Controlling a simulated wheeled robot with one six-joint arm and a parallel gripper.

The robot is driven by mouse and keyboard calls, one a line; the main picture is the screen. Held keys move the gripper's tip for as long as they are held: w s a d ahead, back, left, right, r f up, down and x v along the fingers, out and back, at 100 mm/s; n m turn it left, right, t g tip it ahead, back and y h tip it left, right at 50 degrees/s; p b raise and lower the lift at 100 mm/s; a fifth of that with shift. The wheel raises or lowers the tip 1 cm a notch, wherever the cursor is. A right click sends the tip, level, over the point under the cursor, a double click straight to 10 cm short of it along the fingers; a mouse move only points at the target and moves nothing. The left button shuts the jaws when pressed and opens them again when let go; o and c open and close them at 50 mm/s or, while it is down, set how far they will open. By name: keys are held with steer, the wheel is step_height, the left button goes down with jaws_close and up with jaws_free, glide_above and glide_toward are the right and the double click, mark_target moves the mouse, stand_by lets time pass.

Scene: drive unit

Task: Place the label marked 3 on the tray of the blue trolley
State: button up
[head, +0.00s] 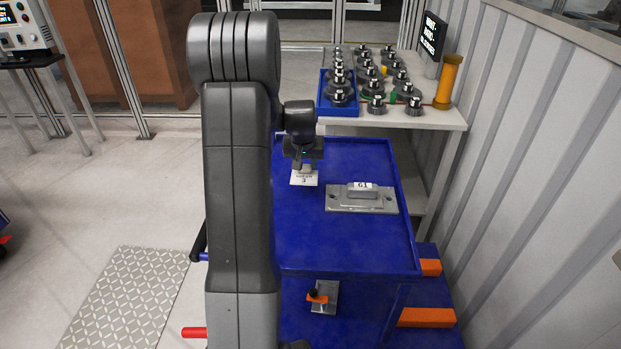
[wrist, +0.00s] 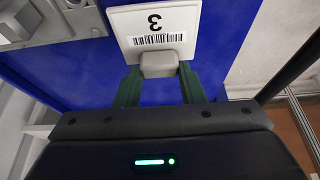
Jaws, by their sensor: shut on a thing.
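The label marked 3 (head: 304,179) is a white card with a barcode and a grey grip block. It is held over the left part of the blue trolley's tray (head: 300,235). In the wrist view the label (wrist: 155,32) shows its 3 upside down. My gripper (head: 303,163) is shut on the label's grey block, and its green fingers show in the wrist view (wrist: 160,85). I cannot tell whether the label touches the tray.
A grey metal part marked 61 (head: 361,197) lies on the tray, right of the label. Behind is a shelf (head: 440,118) with a blue bin (head: 338,111) and several dark gear-like parts. A corrugated wall (head: 500,170) stands at right. The tray's front is clear.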

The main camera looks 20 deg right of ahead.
mark_target(305, 172)
steer(key=shift+f, duration=2.3)
steer(key=shift+f, duration=0.2)
steer(key=o, duration=1)
steer(key=shift+r, duration=0.1)
steer(key=v, duration=1.2)
steer(key=shift+r, duration=0.1)
